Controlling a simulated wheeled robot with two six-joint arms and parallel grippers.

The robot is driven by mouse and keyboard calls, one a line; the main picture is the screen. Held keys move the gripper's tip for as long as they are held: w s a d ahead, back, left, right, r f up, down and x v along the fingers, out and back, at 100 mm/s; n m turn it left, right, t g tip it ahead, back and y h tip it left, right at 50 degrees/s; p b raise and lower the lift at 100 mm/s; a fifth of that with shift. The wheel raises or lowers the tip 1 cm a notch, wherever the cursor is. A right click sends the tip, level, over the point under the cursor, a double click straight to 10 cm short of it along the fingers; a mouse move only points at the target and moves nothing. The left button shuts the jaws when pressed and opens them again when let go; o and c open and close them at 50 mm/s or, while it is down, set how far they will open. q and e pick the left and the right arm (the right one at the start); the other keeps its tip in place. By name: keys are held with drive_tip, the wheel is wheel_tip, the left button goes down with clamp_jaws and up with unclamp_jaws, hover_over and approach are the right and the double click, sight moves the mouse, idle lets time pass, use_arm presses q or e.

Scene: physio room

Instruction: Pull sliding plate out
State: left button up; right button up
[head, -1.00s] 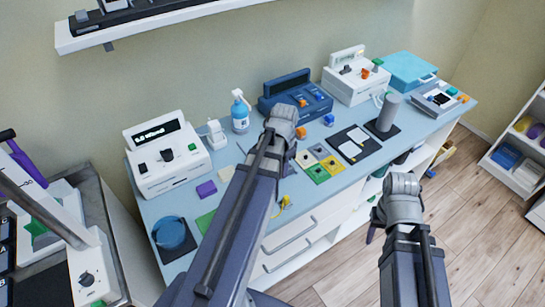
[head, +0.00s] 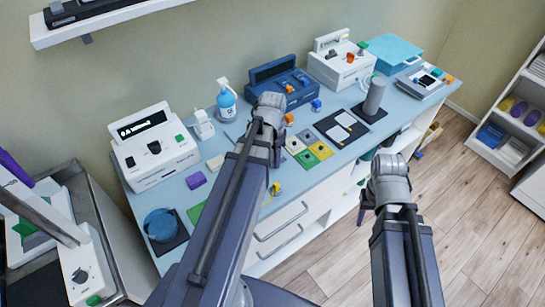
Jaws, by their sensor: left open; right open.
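I cannot tell for sure which part is the sliding plate. A blue-topped counter (head: 232,222) carries several devices: a white console (head: 152,148) at the left, a dark blue one (head: 284,84) in the middle and a white one (head: 340,64) farther right. My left gripper (head: 277,152) is over the middle of the counter, mostly hidden behind its own wrist, and open. My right gripper (head: 364,207) hangs in front of the counter's front edge, partly hidden by its wrist, and open. Neither is seen to hold anything.
White drawers (head: 284,216) with bar handles are under the counter. A spray bottle (head: 227,100), a blue round dish (head: 160,224), coloured squares (head: 307,159) and a grey cylinder (head: 374,96) stand on top. A trolley is at the left, a shelf (head: 510,125) at the right. Wooden floor is clear.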

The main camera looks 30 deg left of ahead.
use_arm(q)
drive_tip(key=shift+r+p, duration=3.8)
drive_tip(key=shift+r, duration=0.1)
drive_tip(key=s+d, duration=0.3)
drive_tip(key=d, duration=0.8)
drive_tip(key=s+d+n+y, duration=0.1)
drive_tip(key=s+d, duration=0.3)
drive_tip(key=d, duration=0.6)
drive_tip(key=shift+s+d+n, duration=0.3)
drive_tip(key=shift+d, duration=0.05)
